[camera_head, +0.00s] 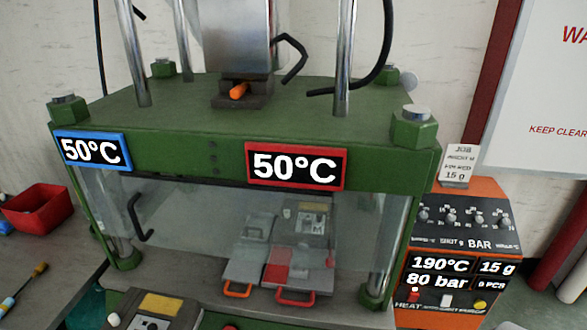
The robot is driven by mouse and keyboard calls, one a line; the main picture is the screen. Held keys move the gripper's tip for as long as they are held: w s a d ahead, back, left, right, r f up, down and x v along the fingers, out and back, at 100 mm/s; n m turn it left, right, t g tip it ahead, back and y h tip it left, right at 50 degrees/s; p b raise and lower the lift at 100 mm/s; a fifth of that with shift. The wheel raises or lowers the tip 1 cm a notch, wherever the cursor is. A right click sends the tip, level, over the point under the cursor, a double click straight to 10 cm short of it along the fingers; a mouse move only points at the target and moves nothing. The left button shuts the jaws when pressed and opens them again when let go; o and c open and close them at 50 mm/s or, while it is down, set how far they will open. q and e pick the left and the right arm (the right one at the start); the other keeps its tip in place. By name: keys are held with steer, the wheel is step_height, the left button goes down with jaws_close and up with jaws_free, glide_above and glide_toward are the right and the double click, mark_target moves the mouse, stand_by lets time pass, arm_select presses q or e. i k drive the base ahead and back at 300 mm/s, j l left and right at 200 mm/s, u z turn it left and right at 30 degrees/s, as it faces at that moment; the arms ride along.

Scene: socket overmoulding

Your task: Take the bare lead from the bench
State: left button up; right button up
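Neither of my grippers is in view. I cannot make out a bare lead on the part of the grey bench (45,265) that shows at the left. A red bin (38,207) stands on this bench, and its contents are not clear. The lower left corner cuts off other small items.
A green press (190,160) with two 50°C displays fills the middle. Behind its clear guard sit mould plates with an orange handle (237,290) and a red handle (295,298). An orange and black control unit (460,250) stands at the right.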

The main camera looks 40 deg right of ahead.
mark_target(6, 305)
steer(key=j+u, duration=0.1)
steer(key=u, duration=2.6)
steer(key=i+z, duration=0.25)
steer(key=i, duration=0.25)
steer(key=i+j+z, duration=0.3)
steer(key=i, duration=0.2)
steer(key=i+j+z, duration=0.25)
steer(key=i, duration=0.25)
steer(key=i+l+z, duration=0.15)
steer(key=i+z, duration=0.15)
steer(key=i, duration=0.45)
steer(key=i+z, duration=0.3)
steer(key=i, duration=0.4)
steer(key=i+j+z, duration=0.3)
steer(key=i, duration=0.4)
steer(key=i+z, duration=0.25)
steer(key=z, duration=0.2)
steer(key=i+z, duration=0.25)
steer(key=z, duration=0.15)
steer(key=i+j+z, duration=0.15)
steer(key=z, duration=0.3)
steer(key=i+j+z, duration=0.3)
steer(key=z, duration=0.15)
